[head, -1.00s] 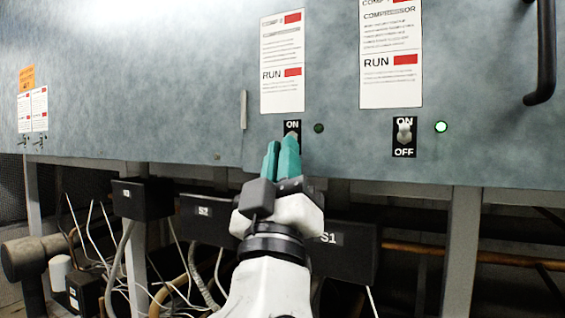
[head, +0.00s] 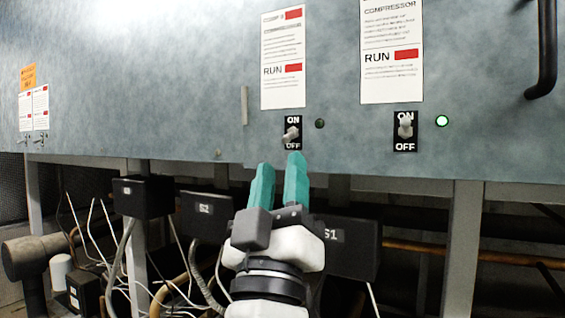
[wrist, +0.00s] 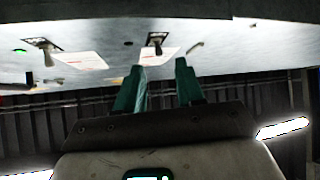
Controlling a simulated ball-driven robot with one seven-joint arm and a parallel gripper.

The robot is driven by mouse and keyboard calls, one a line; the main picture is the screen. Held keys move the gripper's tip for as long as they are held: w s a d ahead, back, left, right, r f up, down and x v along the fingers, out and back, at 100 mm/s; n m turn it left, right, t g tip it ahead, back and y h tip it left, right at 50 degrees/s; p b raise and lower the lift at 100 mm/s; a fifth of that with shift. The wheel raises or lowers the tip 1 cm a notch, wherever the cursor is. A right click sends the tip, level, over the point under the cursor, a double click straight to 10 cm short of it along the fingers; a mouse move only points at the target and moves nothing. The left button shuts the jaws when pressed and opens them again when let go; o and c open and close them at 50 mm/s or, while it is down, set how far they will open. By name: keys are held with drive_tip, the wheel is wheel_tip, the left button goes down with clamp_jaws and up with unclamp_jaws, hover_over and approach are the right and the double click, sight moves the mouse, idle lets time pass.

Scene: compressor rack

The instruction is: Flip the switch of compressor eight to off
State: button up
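A toggle switch (head: 291,134) on a black ON/OFF plate sits on the grey panel, under a placard (head: 283,55) whose heading is too blurred to read surely. Its lever leans to the lower left, and the lamp (head: 319,124) beside it is dark. A second switch (head: 405,127) to the right has its lever up beside a lit green lamp (head: 442,120). My gripper (head: 281,165) is just below the first switch, fingers apart and empty. In the wrist view the open fingers (wrist: 160,80) point towards that switch's lever (wrist: 158,48), with no visible contact.
A black bar handle (head: 544,55) stands out at the upper right. Below the panel are dark boxes (head: 345,258), posts and loose cables (head: 170,285). More switches (head: 40,140) are at the far left. The space before the panel is clear.

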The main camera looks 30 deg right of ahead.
drive_tip(key=b+v, duration=0.1)
drive_tip(key=v, duration=0.5)
drive_tip(key=shift+s+f, duration=0.2)
drive_tip(key=shift+f, duration=0.05)
drive_tip(key=shift+a, duration=0.1)
drive_tip(key=d+f+m+g+y, duration=0.1)
drive_tip(key=d+f+g+y, duration=0.4)
drive_tip(key=f, duration=1.2)
drive_tip(key=d+f+g+y, duration=0.2)
drive_tip(key=d+f+g, duration=0.4)
drive_tip(key=d+f, duration=0.7)
drive_tip(key=s+a+f+g+y, duration=0.15)
drive_tip(key=s+f, duration=0.25)
drive_tip(key=f, duration=0.5)
drive_tip(key=s+a+f+g+y, duration=0.1)
drive_tip(key=s+f+g+y, duration=0.15)
drive_tip(key=f, duration=0.65)
drive_tip(key=s+a+f+n+g+y, duration=0.1)
drive_tip(key=s+a+f+g+y, duration=0.15)
drive_tip(key=s+f, duration=0.45)
drive_tip(key=s+a+f+n+g+y, duration=0.15)
drive_tip(key=s+f+g, duration=0.3)
drive_tip(key=s, duration=0.45)
wheel_tip(320, 180, up, 24)
drive_tip(key=p, duration=2.4)
drive_tip(key=shift+s+d+m+t+y, duration=0.2)
drive_tip(key=shift+s+m+t+y, duration=0.1)
drive_tip(key=shift+s+m, duration=0.05)
